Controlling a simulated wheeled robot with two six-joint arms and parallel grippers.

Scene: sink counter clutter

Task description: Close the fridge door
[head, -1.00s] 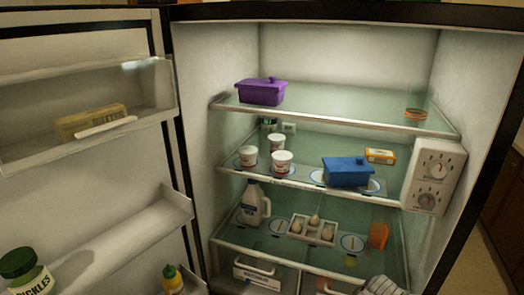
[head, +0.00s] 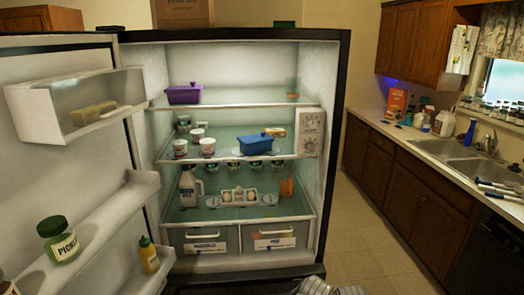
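The fridge stands open in the head view. Its door (head: 95,225) is swung wide to the left, with its inner side and shelves facing me. The door shelves hold a butter box (head: 93,113), a pickle jar (head: 60,240) and a yellow mustard bottle (head: 149,256). The fridge body (head: 337,130) has a dark frame and lit shelves. Neither of my grippers can be made out. A pale ridged shape (head: 332,287) is cut off by the bottom edge; I cannot tell what it is.
Inside are a purple dish (head: 184,94), a blue dish (head: 255,144), a milk jug (head: 187,187), cups and eggs. Two drawers (head: 240,240) are shut. Tiled floor (head: 365,240) is free between the fridge and the sink counter (head: 440,155) at right.

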